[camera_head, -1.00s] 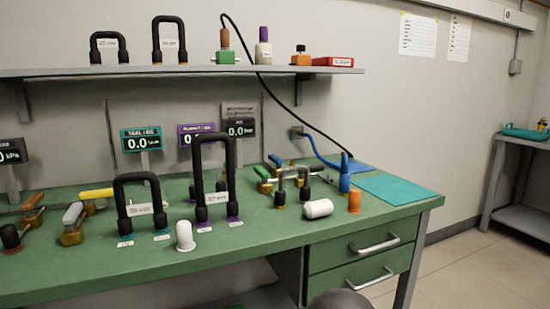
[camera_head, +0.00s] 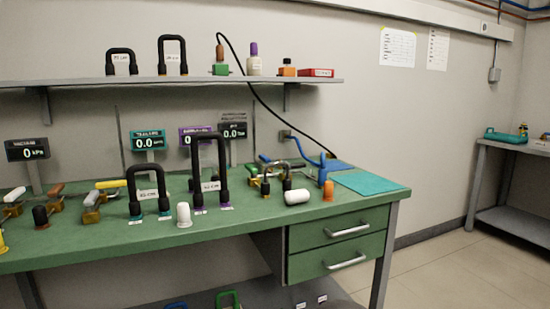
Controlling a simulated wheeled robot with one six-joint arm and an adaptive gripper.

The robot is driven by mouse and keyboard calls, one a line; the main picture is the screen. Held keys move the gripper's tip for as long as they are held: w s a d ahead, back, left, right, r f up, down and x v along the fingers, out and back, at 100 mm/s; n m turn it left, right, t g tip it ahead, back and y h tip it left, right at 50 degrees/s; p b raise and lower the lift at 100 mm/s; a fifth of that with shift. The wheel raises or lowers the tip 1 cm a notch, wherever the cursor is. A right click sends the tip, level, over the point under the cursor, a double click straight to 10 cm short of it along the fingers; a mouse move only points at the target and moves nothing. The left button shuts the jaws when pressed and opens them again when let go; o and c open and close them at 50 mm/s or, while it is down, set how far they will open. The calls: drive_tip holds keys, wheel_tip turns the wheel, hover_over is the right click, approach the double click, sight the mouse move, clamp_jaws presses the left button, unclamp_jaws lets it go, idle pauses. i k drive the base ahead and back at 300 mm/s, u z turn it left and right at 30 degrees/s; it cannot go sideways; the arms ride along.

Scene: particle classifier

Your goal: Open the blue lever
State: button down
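A small blue lever handle (camera_head: 265,158) shows at the back of the green workbench (camera_head: 240,228), behind the looped black hose and the small fittings. It is partly hidden, and its valve body is not clear. A green lever handle (camera_head: 254,169) sits just in front of it. A blue hose (camera_head: 305,149) curves from the wall fitting down to a blue upright connector (camera_head: 323,169) on the right. My gripper is not in view.
Two black hose loops (camera_head: 132,190) (camera_head: 196,170) stand in front, with a white cap (camera_head: 184,214) between them. A white cylinder (camera_head: 297,197) and an orange cap (camera_head: 328,191) stand at the right. Other levers line the left. The shelf (camera_head: 170,79) overhangs the back. Floor at right is clear.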

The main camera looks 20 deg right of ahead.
sight(266, 159)
drive_tip(key=z, duration=2)
drive_tip(key=i, duration=1.15)
drive_tip(key=u, duration=1.8)
